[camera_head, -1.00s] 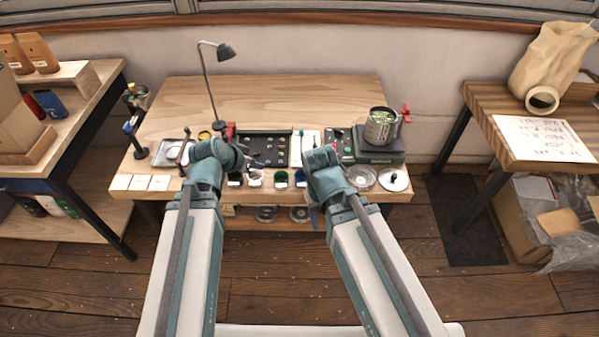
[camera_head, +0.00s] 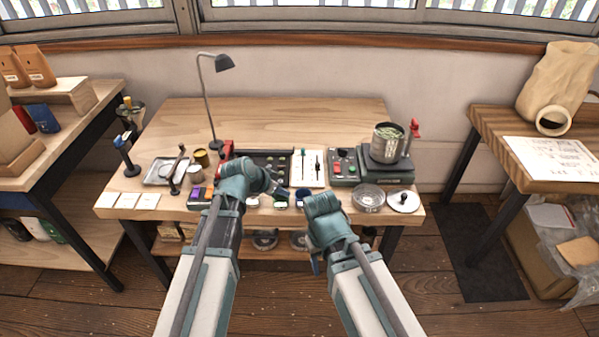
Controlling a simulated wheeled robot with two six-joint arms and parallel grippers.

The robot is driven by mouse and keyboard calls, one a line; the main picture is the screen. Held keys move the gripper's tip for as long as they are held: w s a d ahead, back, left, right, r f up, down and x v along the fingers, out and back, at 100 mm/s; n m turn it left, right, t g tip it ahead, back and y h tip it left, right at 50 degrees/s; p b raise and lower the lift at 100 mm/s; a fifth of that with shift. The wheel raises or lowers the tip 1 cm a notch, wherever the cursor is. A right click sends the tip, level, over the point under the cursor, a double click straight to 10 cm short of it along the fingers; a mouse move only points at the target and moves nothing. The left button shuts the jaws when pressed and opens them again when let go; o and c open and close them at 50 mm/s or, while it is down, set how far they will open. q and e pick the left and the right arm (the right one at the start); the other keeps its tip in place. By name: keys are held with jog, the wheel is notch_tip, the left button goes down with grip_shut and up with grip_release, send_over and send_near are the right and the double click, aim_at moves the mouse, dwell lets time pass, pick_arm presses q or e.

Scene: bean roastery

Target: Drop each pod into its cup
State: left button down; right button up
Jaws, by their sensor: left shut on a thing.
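A dark tray (camera_head: 284,154) with small round pods in it lies at the middle of the table. A row of small cups stands along the table's front edge, among them a white cup (camera_head: 253,201), a green-topped cup (camera_head: 281,202) and a dark blue cup (camera_head: 302,194). My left gripper (camera_head: 279,191) is low over the row, close to the green-topped cup. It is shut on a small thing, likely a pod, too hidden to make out. My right gripper (camera_head: 315,266) hangs in front of the table edge, mostly hidden by its own wrist; its jaws are unclear.
A metal pot (camera_head: 388,142) stands on a dark scale-like unit at the right. A glass dish (camera_head: 368,198) and a round lid (camera_head: 403,201) lie before it. A lamp (camera_head: 216,100), a metal tray (camera_head: 160,172) and white cards (camera_head: 137,201) are at the left. The table's back is clear.

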pick_arm(q)
jog(key=w+d+r+m+p, duration=0.1)
jog(key=w+d+r, duration=0.1)
jog(key=w+d, duration=0.25)
jog(key=shift+g+h, duration=0.3)
jog(key=shift+h, duration=0.1)
jog(key=f+b, duration=0.3)
jog(key=d+f+b, duration=0.1)
jog(key=f+b, duration=0.1)
jog(key=shift+s, duration=0.25)
pick_arm(e)
notch_tip(320, 180, down, 3)
jog(key=shift+f, duration=0.1)
pick_arm(q)
jog(key=c, duration=0.8)
grip_release()
jog(key=shift+p+v, duration=5.4)
jog(key=shift+v, duration=1.55)
pick_arm(e)
notch_tip(320, 180, up, 11)
pick_arm(q)
jog(key=shift+f, duration=0.1)
